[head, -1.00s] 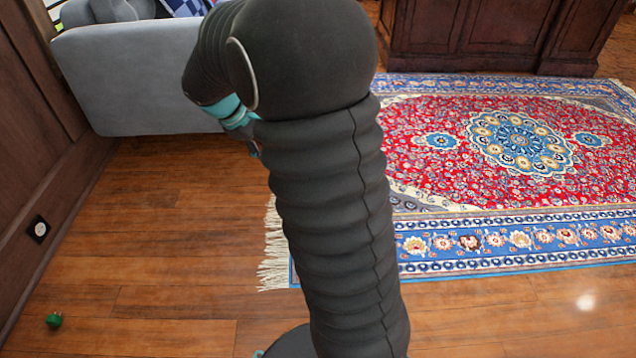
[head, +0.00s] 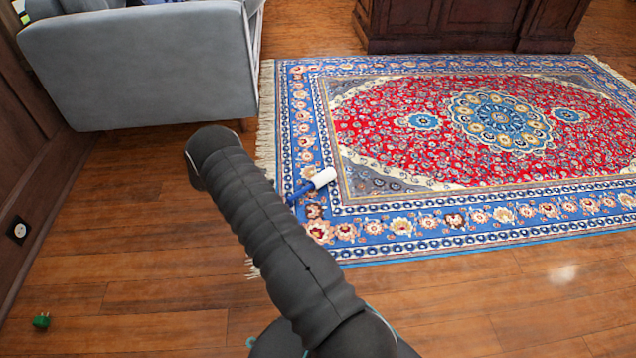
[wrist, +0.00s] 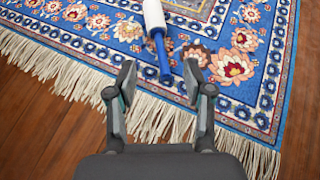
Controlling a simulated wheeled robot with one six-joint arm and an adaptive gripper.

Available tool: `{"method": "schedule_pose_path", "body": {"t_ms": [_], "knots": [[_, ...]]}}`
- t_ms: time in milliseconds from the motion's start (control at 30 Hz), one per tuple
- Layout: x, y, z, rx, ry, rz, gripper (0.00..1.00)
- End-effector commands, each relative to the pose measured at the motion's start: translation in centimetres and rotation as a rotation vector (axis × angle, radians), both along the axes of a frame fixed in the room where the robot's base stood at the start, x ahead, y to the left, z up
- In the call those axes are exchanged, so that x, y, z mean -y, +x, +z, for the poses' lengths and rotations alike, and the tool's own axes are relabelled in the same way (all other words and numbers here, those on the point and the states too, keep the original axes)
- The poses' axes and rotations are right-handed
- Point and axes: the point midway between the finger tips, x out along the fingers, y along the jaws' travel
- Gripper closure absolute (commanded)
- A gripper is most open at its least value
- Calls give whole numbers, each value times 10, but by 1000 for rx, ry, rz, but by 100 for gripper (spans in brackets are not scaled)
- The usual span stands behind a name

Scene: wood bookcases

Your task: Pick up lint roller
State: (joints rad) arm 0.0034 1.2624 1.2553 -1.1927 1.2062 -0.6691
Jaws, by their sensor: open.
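The lint roller (head: 318,181) lies on the left border of the patterned rug, with a white roll and a blue handle. In the wrist view the lint roller (wrist: 155,28) has its white roll at the top edge, and its blue handle points down toward my gripper. My gripper (wrist: 158,75) is open and empty. Its two fingertips are apart, with the end of the handle just beyond and between them. In the head view my gripper is hidden behind my arm.
The red and blue rug (head: 400,225) covers the wood floor at the right, its fringe at the left. A grey sofa (head: 140,70) stands at the back left and a dark wooden cabinet (head: 440,25) behind the rug. A small green object (head: 41,321) lies at the lower left.

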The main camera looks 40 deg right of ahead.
Motion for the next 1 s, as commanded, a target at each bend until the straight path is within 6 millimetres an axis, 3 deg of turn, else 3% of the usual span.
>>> {"method": "schedule_pose_path", "body": {"t_ms": [33,100,300,533,800,1000], "knots": [[3,-2,-26,-40,-20,26,48],[6,-3,-51,-84,-46,62,48],[12,-9,-101,-172,-101,133,48],[22,-12,-121,-203,-118,156,48],[67,-13,-139,-202,-117,154,48],[89,-13,-147,-202,-117,156,48]]}}
